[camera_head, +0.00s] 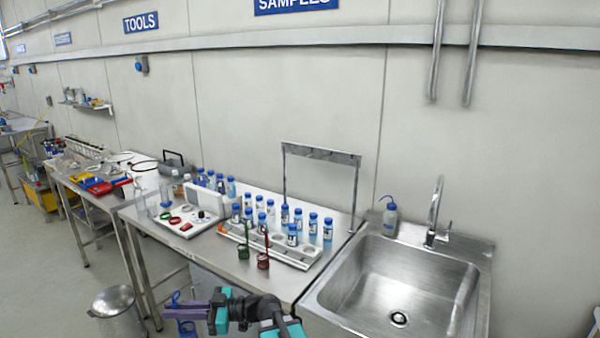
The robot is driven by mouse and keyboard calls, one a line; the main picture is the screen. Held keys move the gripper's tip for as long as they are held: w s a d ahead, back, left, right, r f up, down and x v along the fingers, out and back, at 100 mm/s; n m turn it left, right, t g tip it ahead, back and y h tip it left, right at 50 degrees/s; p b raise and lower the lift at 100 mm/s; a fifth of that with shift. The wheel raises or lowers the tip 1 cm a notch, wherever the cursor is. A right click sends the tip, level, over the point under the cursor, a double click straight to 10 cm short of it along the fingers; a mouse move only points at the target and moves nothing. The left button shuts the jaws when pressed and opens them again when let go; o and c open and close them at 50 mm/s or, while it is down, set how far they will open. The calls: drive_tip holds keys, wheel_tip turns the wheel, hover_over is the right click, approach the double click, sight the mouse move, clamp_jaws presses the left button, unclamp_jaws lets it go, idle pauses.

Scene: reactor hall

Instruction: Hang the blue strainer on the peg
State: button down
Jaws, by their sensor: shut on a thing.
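The blue strainer (187,328) is at the lower left of centre, in front of the bench. Its loop shows above the jaws and its lower part below them. My gripper (184,312), with purple fingers, is shut on it between these parts. The peg rail (318,153) is the top bar of a metal frame at the back of the bench by the sink. Small pegs on it are hard to make out. My gripper is well in front of the rail, to its left and lower in the picture.
The sink (350,290) is at right, a metal bin (113,302) at lower left.

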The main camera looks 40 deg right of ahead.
drive_tip(key=shift+w, duration=0.15)
drive_tip(key=shift+d, duration=0.15)
